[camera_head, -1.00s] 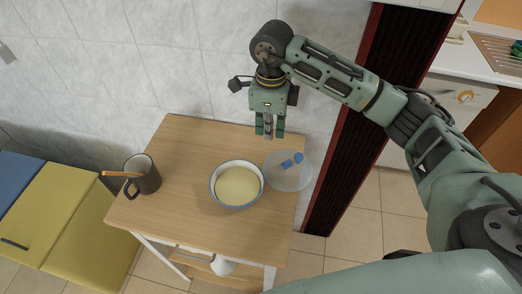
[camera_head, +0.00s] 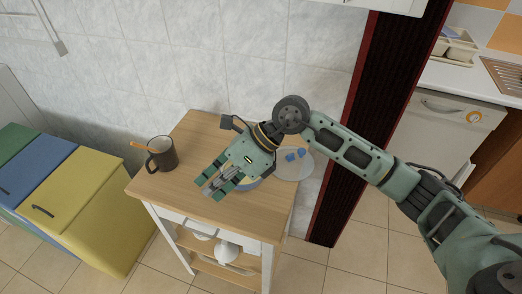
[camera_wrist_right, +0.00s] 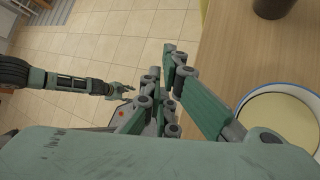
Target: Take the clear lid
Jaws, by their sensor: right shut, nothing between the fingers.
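The clear lid (camera_head: 302,171) is a round, see-through disc with blue parts on top. It lies on the right part of the wooden table in the head view, beside the bowl (camera_head: 250,186). My right gripper (camera_head: 208,186) is shut and empty above the table, in front of the bowl and hiding most of it. Its fingers point down and left, away from the lid. The right wrist view shows the bowl (camera_wrist_right: 279,118) with pale yellow contents right of the fingers (camera_wrist_right: 174,56); the lid is not in that view. My left gripper (camera_wrist_right: 124,88) shows small there, its jaws unclear.
Yellow and blue cabinets (camera_head: 85,195) stand left of the table. A dark red-edged panel (camera_head: 372,110) rises just right of the lid. Tabletop between mug and gripper is clear.

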